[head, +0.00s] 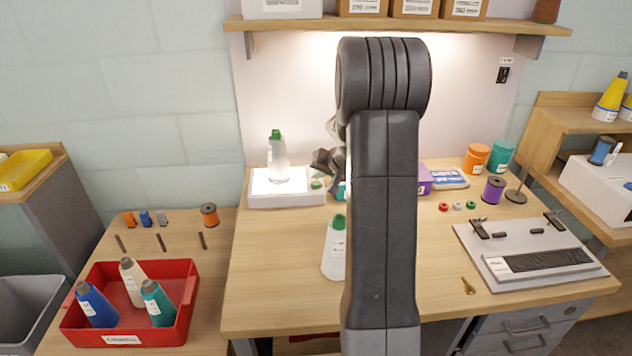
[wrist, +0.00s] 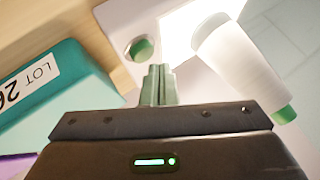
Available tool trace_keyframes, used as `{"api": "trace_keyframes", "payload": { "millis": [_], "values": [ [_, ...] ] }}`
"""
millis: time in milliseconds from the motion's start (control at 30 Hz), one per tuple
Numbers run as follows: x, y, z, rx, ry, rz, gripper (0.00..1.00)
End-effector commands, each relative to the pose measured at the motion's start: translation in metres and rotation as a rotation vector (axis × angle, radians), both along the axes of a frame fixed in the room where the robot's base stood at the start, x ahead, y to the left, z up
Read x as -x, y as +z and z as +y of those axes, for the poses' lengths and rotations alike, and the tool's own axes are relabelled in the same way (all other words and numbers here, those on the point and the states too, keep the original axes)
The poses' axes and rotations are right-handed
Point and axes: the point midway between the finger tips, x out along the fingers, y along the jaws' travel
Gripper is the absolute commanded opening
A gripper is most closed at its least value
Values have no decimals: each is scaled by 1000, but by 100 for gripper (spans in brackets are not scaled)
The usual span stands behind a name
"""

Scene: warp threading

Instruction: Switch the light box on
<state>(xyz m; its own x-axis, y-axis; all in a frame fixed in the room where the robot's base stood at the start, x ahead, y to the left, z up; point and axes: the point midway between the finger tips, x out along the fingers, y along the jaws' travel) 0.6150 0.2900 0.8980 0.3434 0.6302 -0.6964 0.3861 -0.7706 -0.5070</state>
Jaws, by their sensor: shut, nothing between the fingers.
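The light box (head: 287,202) is a low white box at the back left of the bench, with a bright white panel on top. It also shows in the wrist view (wrist: 118,14). A round green button (wrist: 140,48) sits on its casing beside the panel; it also shows at the box's right end in the head view (head: 316,184). A translucent bottle with a green cap (head: 278,160) is on the panel. My gripper (wrist: 158,72) is shut and empty, its fingertips close to the button. In the head view my gripper (head: 326,161) is partly hidden by my arm.
A teal box with a lot label (wrist: 50,95) lies left of my fingers in the wrist view. A green-capped white bottle (head: 334,250) stands nearer the bench front. A red tray of cones (head: 130,300) sits at left. The bench's front left is clear.

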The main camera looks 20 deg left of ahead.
Motion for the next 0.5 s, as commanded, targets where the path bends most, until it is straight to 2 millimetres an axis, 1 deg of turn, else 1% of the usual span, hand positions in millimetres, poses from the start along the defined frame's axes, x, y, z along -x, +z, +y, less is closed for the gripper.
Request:
{"api": "trace_keyframes", "payload": {
  "millis": [67, 367, 500],
  "values": [
    [0, 3, 0, 0, 0, 0, 0],
    [0, 4, 0, 0, 1, 1, 0],
    [0, 12, 0, 0, 0, 0, 0]
  ]
}}
